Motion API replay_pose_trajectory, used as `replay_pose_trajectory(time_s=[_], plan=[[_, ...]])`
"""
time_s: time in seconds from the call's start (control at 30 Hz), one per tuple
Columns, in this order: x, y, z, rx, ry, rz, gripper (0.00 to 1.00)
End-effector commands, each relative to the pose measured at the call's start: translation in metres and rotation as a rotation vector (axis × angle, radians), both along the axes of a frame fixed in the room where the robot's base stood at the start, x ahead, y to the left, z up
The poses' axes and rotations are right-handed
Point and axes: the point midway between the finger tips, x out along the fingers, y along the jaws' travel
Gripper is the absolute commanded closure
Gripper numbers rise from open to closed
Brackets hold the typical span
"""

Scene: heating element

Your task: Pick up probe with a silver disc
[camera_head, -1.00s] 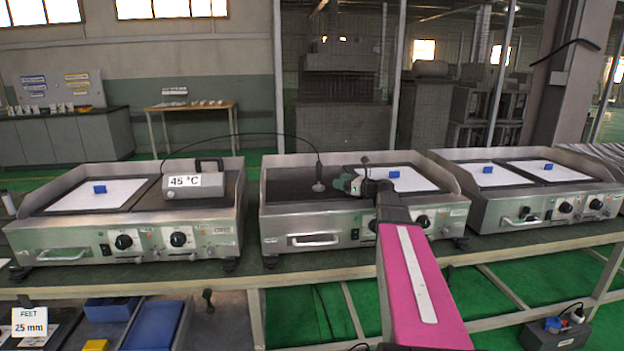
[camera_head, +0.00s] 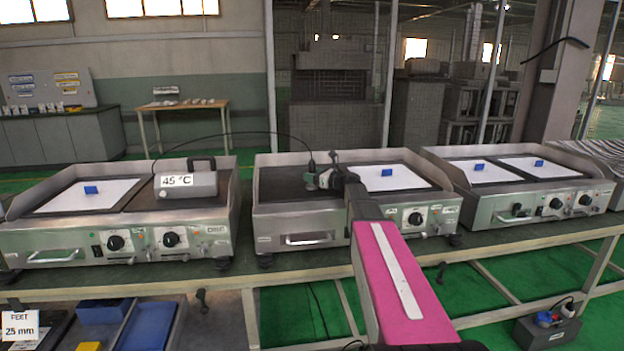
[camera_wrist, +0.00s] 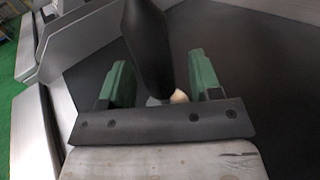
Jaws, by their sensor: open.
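The probe (camera_head: 311,172) stands on the dark left plate of the middle griddle (camera_head: 290,221), with a black cable rising from its top. In the wrist view the probe's black handle (camera_wrist: 148,45) stands between the two green fingers. A bit of its pale, shiny base shows low between them; the rest of the disc is hidden. My gripper (camera_head: 322,176) is at the probe in the head view, and its fingers (camera_wrist: 160,85) are apart on either side of the handle in the wrist view. A gap shows beside each finger.
The cable runs left to a grey meter (camera_head: 186,182) reading 45 °C on the left griddle. A white sheet with a blue block (camera_head: 387,172) lies on the middle griddle's right half. The griddle's raised metal wall (camera_wrist: 85,40) is close in the wrist view.

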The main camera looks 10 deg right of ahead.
Motion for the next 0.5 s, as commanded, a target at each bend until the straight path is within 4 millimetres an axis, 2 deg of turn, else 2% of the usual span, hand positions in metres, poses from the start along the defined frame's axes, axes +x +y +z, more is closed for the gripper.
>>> replay_pose_trajectory(time_s=[0.2, 0.23, 0.3, 0.4, 0.5], plan=[[0.0008, 0.0013, 0.0001, 0.000, 0.000, -0.001, 0.42], [0.0008, 0.0012, 0.0001, 0.000, 0.000, -0.001, 0.48], [0.0008, 0.0012, 0.0001, 0.000, 0.000, 0.000, 0.71], [0.0008, 0.0012, 0.0001, 0.000, 0.000, 0.000, 1.00], [0.0007, 0.0013, 0.0002, 0.000, 0.000, 0.000, 1.00]])
